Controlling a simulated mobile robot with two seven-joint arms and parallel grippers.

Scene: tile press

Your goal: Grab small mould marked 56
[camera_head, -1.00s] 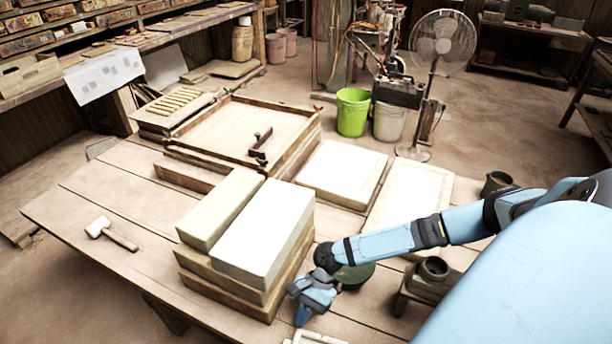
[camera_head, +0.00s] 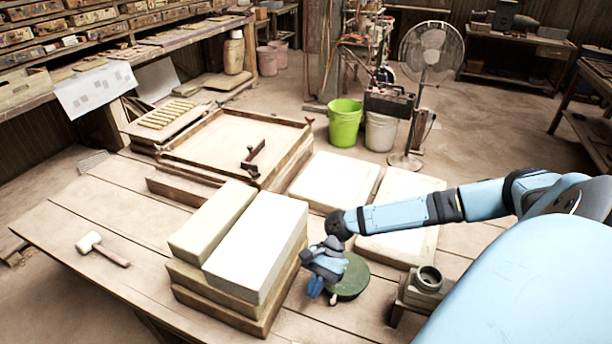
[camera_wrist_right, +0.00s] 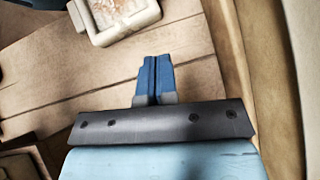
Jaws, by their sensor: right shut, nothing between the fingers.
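A cream, shallow tray-like mould (camera_wrist_right: 128,31) lies on the plank table at the top left of the right wrist view, cut off by the frame edge. No number can be read on it, so I cannot tell whether it is marked 56. It is out of the head view. My right gripper (camera_head: 322,291) is beside the stacked blocks and in front of a green round disc. In the right wrist view its blue fingers (camera_wrist_right: 153,62) are together and empty, apart from the mould. My left gripper is out of view.
A stack with a large white block (camera_head: 255,245) stands just left of the right gripper. The green disc (camera_head: 352,277) is close on its right, with a small round pot (camera_head: 428,278) farther right. Pale slabs (camera_head: 335,178) lie behind. A mallet (camera_head: 103,248) lies at left.

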